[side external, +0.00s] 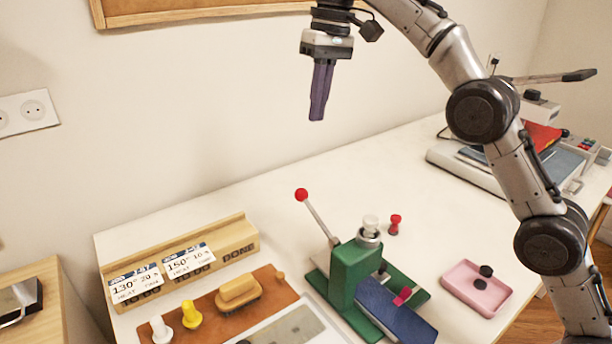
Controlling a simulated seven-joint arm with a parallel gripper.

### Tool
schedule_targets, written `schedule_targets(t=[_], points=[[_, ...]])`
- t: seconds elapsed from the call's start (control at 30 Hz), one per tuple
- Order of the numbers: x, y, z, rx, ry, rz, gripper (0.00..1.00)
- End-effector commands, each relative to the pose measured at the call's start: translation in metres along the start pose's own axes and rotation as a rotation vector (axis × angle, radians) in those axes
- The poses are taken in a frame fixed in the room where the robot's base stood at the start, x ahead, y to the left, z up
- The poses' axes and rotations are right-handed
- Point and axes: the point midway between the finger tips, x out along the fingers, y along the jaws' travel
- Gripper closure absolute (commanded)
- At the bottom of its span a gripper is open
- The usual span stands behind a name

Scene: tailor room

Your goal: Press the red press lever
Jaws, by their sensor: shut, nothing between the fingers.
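The press lever is a thin metal rod with a red ball knob (301,195) at its upper left end. It slants down to the right into the green press (347,273), which stands on the white table. The lever is tilted up. My gripper (317,118) has purple fingers that are shut with nothing between them. It points down and shows well above the red knob in the picture, apart from it. No part of the lever's knob is hidden.
A small red-handled piece (394,225) stands right of the press. A pink tray (476,307) holds dark round pieces. A wooden card rack (235,245) stands at left, behind a brown mat (262,288) with tools. A heat press (470,172) is at the back right.

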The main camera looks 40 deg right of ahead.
Motion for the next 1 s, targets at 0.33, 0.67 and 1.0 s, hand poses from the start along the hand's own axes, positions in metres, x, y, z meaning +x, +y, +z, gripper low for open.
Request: schedule_targets(t=[0.33, 0.67, 1.0], points=[[0.001, -0.001, 0.000, -0.003, -0.003, 0.000, 1.00], [0.011, -0.002, -0.001, -0.002, -0.005, 0.000, 1.00], [0.038, -0.002, 0.000, -0.003, -0.006, 0.001, 1.00]])
